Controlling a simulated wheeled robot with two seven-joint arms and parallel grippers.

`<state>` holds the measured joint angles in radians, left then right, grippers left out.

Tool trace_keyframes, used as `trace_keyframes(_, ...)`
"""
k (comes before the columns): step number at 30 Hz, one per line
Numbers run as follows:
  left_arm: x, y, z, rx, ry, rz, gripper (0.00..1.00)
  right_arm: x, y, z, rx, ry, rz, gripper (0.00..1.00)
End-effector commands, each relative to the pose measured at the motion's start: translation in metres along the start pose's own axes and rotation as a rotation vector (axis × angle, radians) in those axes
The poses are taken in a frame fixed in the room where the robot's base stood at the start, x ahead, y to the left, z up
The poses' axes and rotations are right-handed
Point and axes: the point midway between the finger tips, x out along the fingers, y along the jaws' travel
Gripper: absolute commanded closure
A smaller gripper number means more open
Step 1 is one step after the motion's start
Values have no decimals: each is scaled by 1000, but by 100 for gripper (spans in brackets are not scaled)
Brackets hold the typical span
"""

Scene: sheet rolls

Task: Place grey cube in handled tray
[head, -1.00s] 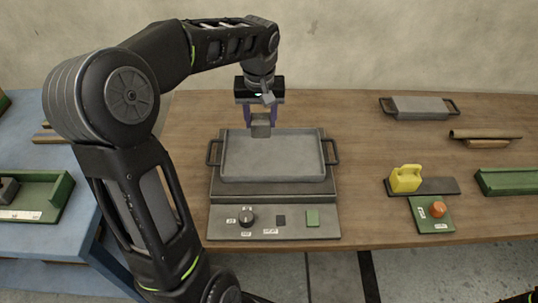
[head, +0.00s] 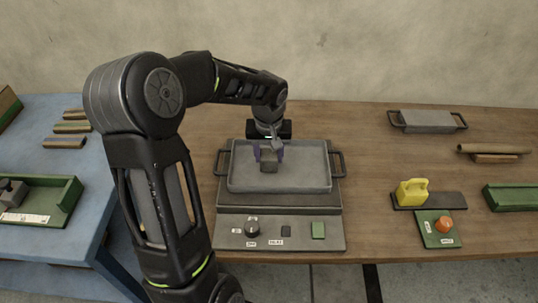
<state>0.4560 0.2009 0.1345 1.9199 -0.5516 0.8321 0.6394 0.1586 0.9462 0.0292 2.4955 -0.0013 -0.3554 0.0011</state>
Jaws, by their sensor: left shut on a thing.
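The grey handled tray (head: 300,180) rests on a dark grey base on the wooden table, with a black handle at its left and right ends. My left gripper (head: 269,163) points down over the back-left part of the tray. Its purple fingers are shut on the grey cube (head: 269,165). The cube is over the tray's inside; I cannot tell whether it touches the tray floor. My right gripper is not in view.
At the right are a yellow jug-shaped block (head: 412,192), an orange knob (head: 445,224) and another handled tray (head: 427,121). A blue table (head: 95,185) stands at the left.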

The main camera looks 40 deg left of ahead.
Motion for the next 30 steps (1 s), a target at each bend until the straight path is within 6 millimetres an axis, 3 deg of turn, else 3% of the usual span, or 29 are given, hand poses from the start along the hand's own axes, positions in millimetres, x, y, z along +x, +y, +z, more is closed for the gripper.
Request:
trace_keyframes(13,10,0,1,1,2,1,99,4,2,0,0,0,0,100)
trace_keyframes(14,10,0,1,1,2,1,54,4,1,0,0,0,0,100)
trace_keyframes(22,9,0,1,1,2,1,33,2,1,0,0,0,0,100)
trace_keyframes(30,8,0,1,1,2,1,33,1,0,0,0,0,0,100)
